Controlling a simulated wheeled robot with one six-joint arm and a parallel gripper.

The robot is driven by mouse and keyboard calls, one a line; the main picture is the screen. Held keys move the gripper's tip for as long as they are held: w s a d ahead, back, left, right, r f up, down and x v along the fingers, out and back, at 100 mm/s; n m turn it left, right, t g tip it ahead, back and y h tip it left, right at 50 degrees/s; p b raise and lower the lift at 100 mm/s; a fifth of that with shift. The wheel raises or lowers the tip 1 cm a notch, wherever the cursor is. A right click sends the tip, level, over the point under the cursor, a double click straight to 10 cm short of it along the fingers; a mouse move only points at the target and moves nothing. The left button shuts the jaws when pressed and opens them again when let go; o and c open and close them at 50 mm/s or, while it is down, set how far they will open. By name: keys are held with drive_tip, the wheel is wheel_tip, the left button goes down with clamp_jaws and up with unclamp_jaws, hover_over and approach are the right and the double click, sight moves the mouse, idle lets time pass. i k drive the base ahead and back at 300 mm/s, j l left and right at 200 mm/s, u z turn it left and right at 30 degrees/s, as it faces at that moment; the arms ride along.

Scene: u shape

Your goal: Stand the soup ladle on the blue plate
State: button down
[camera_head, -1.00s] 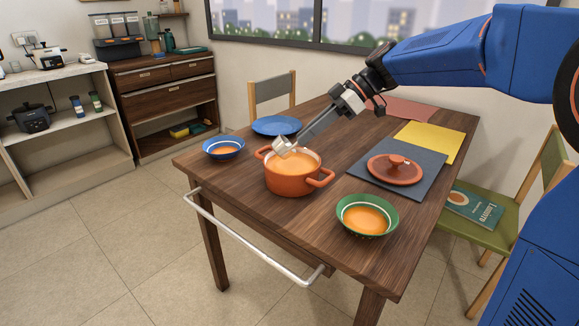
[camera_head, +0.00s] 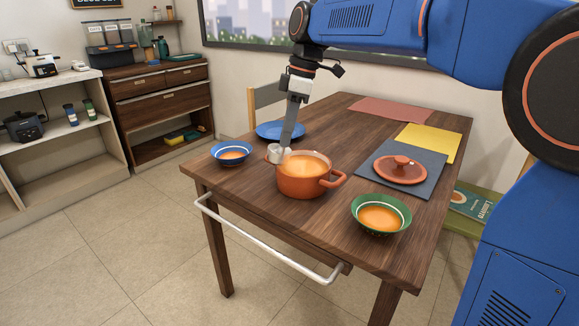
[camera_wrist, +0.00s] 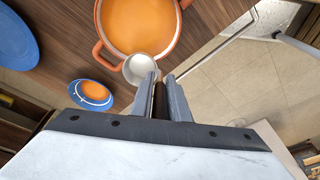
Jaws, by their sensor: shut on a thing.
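The soup ladle (camera_head: 279,154) has a silver-grey bowl and a dark handle. My gripper (camera_head: 287,143) points down and is shut on the ladle; in the wrist view the dark handle (camera_wrist: 159,102) runs between the two grey fingers (camera_wrist: 161,78). The ladle's bowl (camera_wrist: 140,69) overlaps the left rim and handle of the orange pot in view; I cannot tell whether it touches. The blue plate (camera_head: 268,131) lies empty on the table behind the ladle, partly hidden by my gripper. It also shows at the wrist view's left edge (camera_wrist: 14,40).
The orange pot (camera_head: 301,187) of soup stands beside the ladle. A blue bowl (camera_head: 231,153) and a green bowl (camera_head: 381,214) hold soup. A red lid (camera_head: 400,171) lies on a dark mat (camera_head: 424,185). A chair (camera_head: 267,97) stands behind the table.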

sight(280, 133)
drive_tip(key=j+z, duration=0.25)
drive_tip(key=z, duration=0.15)
drive_tip(key=j+z, duration=0.3)
drive_tip(key=i+j+z, duration=0.15)
drive_tip(key=j+z, duration=0.15)
drive_tip(key=j, duration=0.45)
drive_tip(key=i+j+z, duration=0.1)
drive_tip(key=j+z, duration=0.2)
drive_tip(key=j, duration=0.45)
drive_tip(key=j+z, duration=0.1)
drive_tip(key=j, duration=2.55)
